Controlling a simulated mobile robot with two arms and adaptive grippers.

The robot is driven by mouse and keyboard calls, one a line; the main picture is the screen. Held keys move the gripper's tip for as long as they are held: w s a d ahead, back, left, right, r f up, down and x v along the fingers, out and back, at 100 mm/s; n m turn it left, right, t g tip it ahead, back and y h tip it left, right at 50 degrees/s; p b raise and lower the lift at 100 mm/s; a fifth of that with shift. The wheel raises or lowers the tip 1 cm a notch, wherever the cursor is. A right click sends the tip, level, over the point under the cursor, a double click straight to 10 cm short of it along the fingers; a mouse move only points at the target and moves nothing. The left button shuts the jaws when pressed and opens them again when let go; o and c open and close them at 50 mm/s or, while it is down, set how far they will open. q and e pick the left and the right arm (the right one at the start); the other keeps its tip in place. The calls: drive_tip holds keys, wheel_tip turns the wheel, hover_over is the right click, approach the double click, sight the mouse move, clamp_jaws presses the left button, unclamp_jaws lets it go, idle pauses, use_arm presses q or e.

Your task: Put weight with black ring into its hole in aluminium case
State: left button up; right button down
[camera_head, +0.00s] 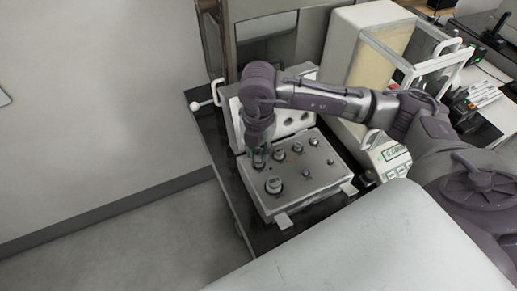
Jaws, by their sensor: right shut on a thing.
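The open aluminium case (313,199) lies on the dark table, its lid raised at the back. Several metal weights stand in its panel, among them a large one (273,185) at the front left. My right gripper (258,152) points down over the back left part of the panel. It is shut on a small metal weight (258,161), which sits at or just above the panel; I cannot tell whether it is in a hole. The fingers hide most of it, and a black ring cannot be made out. My left gripper is not in view.
A balance with a glass chamber (424,68) and a lit display (394,152) stands right of the case. The dark table (213,131) has a narrow bare strip left of the case.

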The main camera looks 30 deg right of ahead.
drive_tip(key=shift+f+b, duration=1.1)
drive_tip(key=shift+f, duration=0.2)
drive_tip(key=c, duration=0.9)
unclamp_jaws()
